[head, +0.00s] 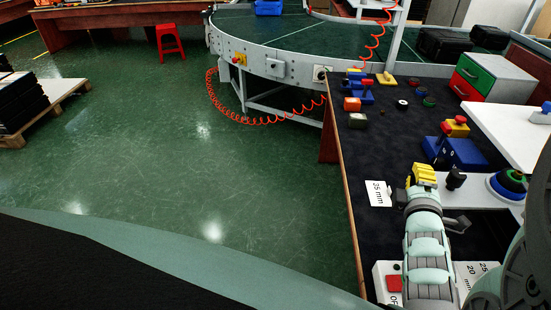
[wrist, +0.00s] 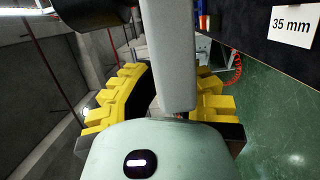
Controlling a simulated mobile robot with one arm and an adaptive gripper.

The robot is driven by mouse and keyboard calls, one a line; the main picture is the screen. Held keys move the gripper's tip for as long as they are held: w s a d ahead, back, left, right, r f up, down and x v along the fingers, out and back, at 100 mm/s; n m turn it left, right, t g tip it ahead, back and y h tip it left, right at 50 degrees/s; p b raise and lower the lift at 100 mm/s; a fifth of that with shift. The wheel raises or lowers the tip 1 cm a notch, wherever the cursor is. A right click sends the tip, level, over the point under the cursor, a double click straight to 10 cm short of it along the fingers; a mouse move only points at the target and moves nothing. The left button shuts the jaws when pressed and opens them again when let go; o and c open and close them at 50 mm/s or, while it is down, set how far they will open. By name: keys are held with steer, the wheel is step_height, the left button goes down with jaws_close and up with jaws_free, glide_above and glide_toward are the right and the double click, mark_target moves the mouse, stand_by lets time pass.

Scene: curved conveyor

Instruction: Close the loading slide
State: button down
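My gripper (head: 424,174), with yellow ribbed fingers, is over the dark worktop. In the wrist view its two fingers stand apart (wrist: 175,90), one on each side of a grey bar (wrist: 168,55). The bar hides part of the gap; I cannot tell whether a finger touches it. I cannot tell for sure that this rail is the loading slide. A black cylinder (wrist: 85,10) shows at the wrist view's upper left.
A white "35 mm" card (head: 379,193) lies left of my gripper. Blue blocks (head: 455,154) and a red-and-yellow control (head: 455,127) stand behind it. A red-button box (head: 392,284) is in front. The curved conveyor (head: 285,68) is beyond; the green floor at left is open.

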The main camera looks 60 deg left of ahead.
mark_target(437, 179)
steer(key=w+d, duration=0.1)
steer(key=w, duration=0.1)
steer(key=w+d, duration=0.1)
steer(key=d, duration=0.1)
steer(key=shift+w, duration=0.4)
steer(key=shift+s, duration=0.1)
